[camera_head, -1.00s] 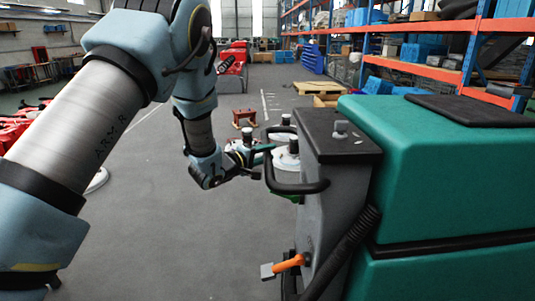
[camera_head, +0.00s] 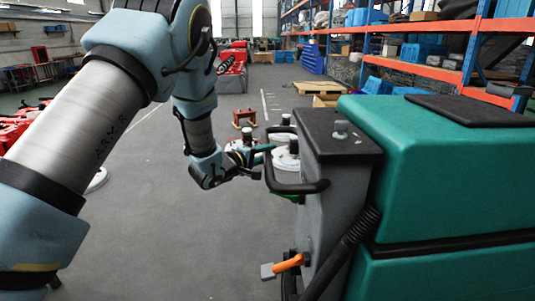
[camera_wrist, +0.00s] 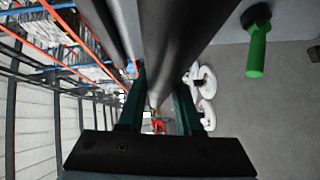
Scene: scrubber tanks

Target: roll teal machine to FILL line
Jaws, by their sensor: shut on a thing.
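The teal machine (camera_head: 470,150) fills the right side of the head view, with a dark grey control end facing left. A black loop handle (camera_head: 298,188) sticks out from that end. My gripper (camera_head: 262,162) is at the handle's far left part, and in the wrist view its fingers (camera_wrist: 160,105) lie on both sides of a dark bar. My gripper is shut on the handle. An orange lever (camera_head: 290,262) with a grey pedal sits low on the machine. No FILL line can be made out in these frames.
White round items (camera_head: 285,160) stand on the floor just beyond the handle. Orange and blue shelving (camera_head: 420,65) runs along the right. Grey floor (camera_head: 180,235) at left is mostly clear.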

